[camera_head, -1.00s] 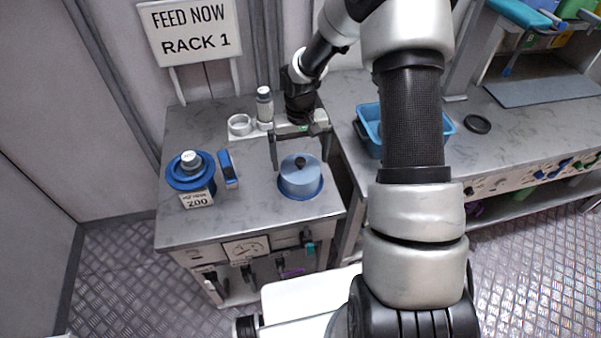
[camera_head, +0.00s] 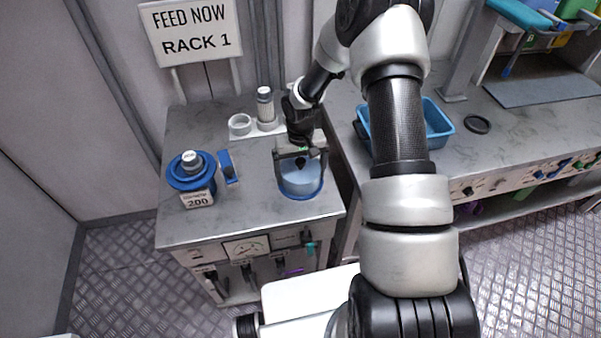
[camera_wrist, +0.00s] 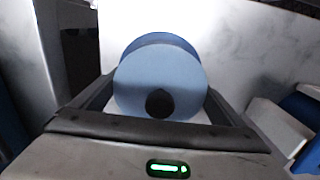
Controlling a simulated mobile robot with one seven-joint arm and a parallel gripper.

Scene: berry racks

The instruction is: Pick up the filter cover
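The filter cover, a light blue round lid with a black knob on top, stands on the grey bench (camera_head: 240,220); I see its body (camera_head: 300,183) below my gripper. In the wrist view the cover (camera_wrist: 160,72) fills the middle, with its knob close to the gripper's palm. My gripper (camera_head: 300,188) points down over the cover. Its two fingers are spread wide, one on each side of the cover; the wrist view shows the gap (camera_wrist: 160,85) too. I cannot tell whether the fingers touch its sides.
Left of the cover stand a blue-rimmed canister (camera_head: 190,175) marked 200 and a small blue block (camera_head: 228,167). A white ring (camera_head: 240,124) and a grey-white bottle (camera_head: 265,108) stand at the back. A blue bin (camera_head: 437,122) and a black ring (camera_head: 477,124) are on the right bench.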

